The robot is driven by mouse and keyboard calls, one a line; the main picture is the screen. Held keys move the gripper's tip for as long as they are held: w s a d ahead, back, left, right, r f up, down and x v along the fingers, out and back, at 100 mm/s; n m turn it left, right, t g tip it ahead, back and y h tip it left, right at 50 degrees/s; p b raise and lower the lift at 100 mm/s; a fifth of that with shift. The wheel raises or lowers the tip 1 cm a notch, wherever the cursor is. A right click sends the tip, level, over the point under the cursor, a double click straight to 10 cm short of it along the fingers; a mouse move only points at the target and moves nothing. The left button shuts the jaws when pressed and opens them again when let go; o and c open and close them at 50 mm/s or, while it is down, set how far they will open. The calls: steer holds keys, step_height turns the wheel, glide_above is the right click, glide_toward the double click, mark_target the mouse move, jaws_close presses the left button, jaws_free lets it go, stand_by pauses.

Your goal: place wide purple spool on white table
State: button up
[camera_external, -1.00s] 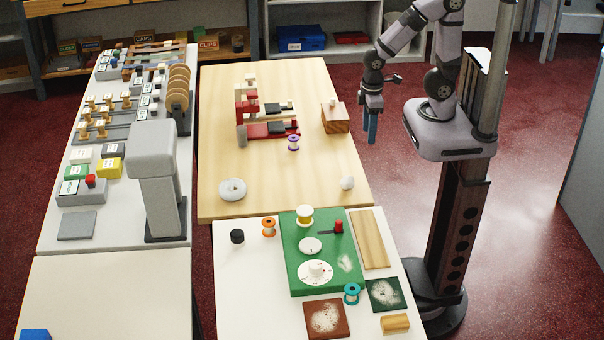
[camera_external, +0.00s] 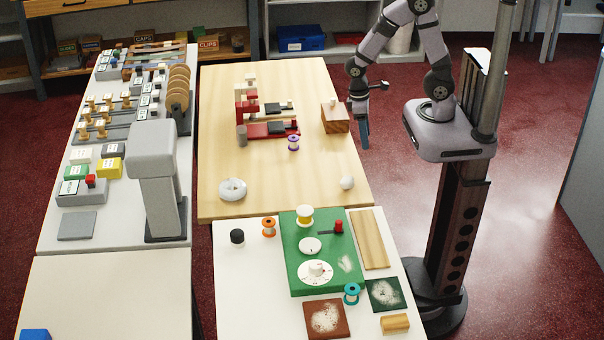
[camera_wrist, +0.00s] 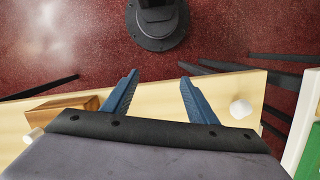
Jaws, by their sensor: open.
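A purple-rimmed spool (camera_external: 293,143) with a pale middle stands upright on the wooden table (camera_external: 225,110), just in front of the red block machine. The white table (camera_external: 245,285) is in front of the wooden table, toward the bottom of the external view; it bears an orange spool (camera_external: 269,227), a teal spool (camera_external: 351,293) and a green board. My gripper (camera_external: 363,136) hangs past the right edge of the wooden table, apart from the purple spool. In the wrist view its two blue fingers (camera_wrist: 158,88) are spread and empty; the purple spool does not show there.
A wooden block (camera_external: 335,118) with a white peg and a white knob (camera_external: 347,183) stand near the wooden table's right edge. The red machine (camera_external: 262,118) stands beside the spool. A green board (camera_external: 325,255) fills much of the white table. Bare wood lies across the wooden table's middle.

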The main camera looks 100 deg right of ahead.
mark_target(294, 137)
steer(key=shift+m+t, duration=0.4)
steer(key=shift+t, duration=0.5)
steer(key=w+d, duration=0.1)
steer(key=w, duration=0.1)
steer(key=w+d+f, duration=0.1)
steer(key=w, duration=0.2)
steer(key=w+d+f, duration=0.1)
steer(key=w, duration=0.2)
steer(key=shift+w+d+r+n+t+h, duration=0.3)
steer(key=shift+w+d+t, duration=0.4)
steer(key=shift+w, duration=1.55)
steer(key=shift+w+d+r+n+t+h, duration=0.1)
steer(key=shift+w+d+r+n+t, duration=0.45)
steer(key=shift+w, duration=1.7)
steer(key=shift+w+d+r+n+t+h, duration=0.15)
steer(key=shift+w+d+t, duration=0.7)
steer(key=shift+w, duration=1.4)
steer(key=shift+a+f, duration=0.15)
steer(key=shift+w+f, duration=0.1)
steer(key=shift+f, duration=0.2)
steer(key=shift+x, duration=2.15)
steer(key=shift+w, duration=0.2)
